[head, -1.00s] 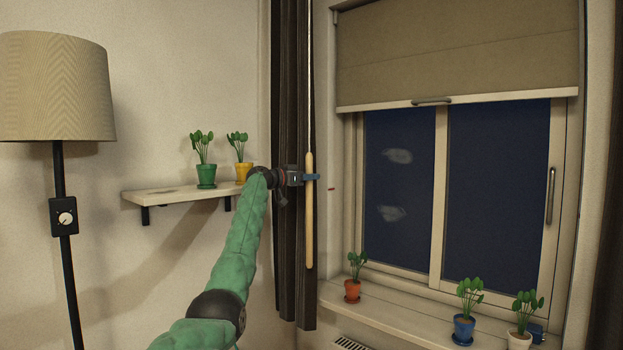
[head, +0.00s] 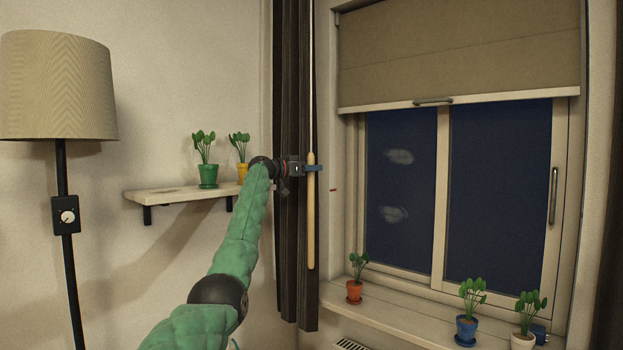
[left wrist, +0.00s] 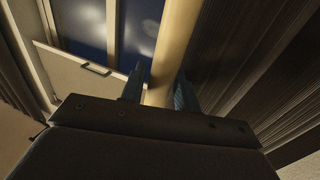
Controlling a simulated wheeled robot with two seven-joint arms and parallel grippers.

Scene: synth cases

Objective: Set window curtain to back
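The dark curtain (head: 289,230) hangs gathered in narrow folds at the left side of the window. A pale wooden wand (head: 310,225) hangs upright along its right edge from a thin rod. My left gripper (head: 312,168) is at the upper part of the wand, with its blue fingers across it. In the left wrist view, the wand (left wrist: 168,50) runs between the two fingers, which appear closed against its sides. The curtain folds (left wrist: 260,70) are beside it on the right there. My right gripper is out of view.
A floor lamp (head: 57,90) stands at the left. A wall shelf (head: 165,194) holds two potted plants close to my left arm. The windowsill (head: 400,311) bears several potted plants. A beige blind (head: 460,60) covers the upper window. Another dark curtain (head: 610,270) shows at the right edge.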

